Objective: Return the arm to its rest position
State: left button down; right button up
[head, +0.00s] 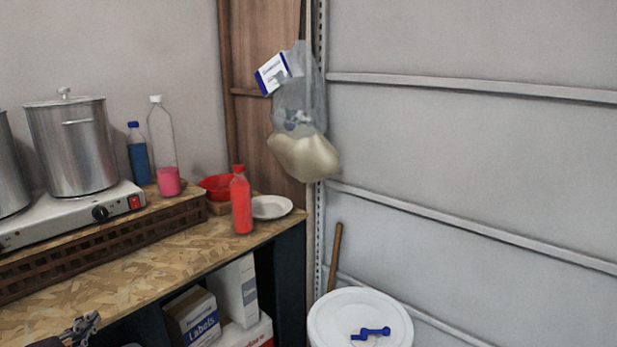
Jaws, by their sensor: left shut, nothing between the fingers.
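My left gripper (82,328) shows at the bottom left corner of the head view, in front of the worktop's near edge. Its fingers are shut with nothing seen between them. Only the end of it is in the picture; most of the arm is cut off by the frame. It is apart from the bottles and pots. My right gripper is not in view. A white drum (330,318) with a closed-looking lid stands at the bottom centre, well to the right of my left gripper. A blue tool-like piece (371,333) lies on its lid.
The chipboard worktop (130,277) holds a hotplate (75,217), a steel pot (72,150), a red bottle (241,203), a white plate (271,207) and other bottles. Boxes (192,315) stand underneath. A bag (302,120) hangs above. The wall area at right is bare.

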pick_arm(q)
jog(key=s+d+f+n+g, duration=0.4)
jog(key=s+f, duration=0.4)
jog(key=f, duration=0.4)
jog(key=s+d+f+n+g+h, duration=0.2)
jog(key=s+d+f+n+g, duration=0.15)
jog(key=s+d+f, duration=0.4)
jog(key=s+d+f+n+g+h, duration=0.2)
jog(key=s+d+f+n+g, duration=0.15)
jog(key=s+d, duration=0.75)
jog(key=s+f+g, duration=0.2)
jog(key=s+f, duration=0.1)
jog(key=f, duration=2.5)
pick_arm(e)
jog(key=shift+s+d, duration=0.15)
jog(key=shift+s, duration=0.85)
pick_arm(q)
jog(key=s+a+f+m+g, duration=0.1)
jog(key=s+a+f, duration=0.1)
jog(key=s+f, duration=1.3)
jog(key=shift+s+a+f+y, duration=0.2)
jog(key=shift+s+f+y, duration=0.1)
jog(key=shift+s, duration=0.75)
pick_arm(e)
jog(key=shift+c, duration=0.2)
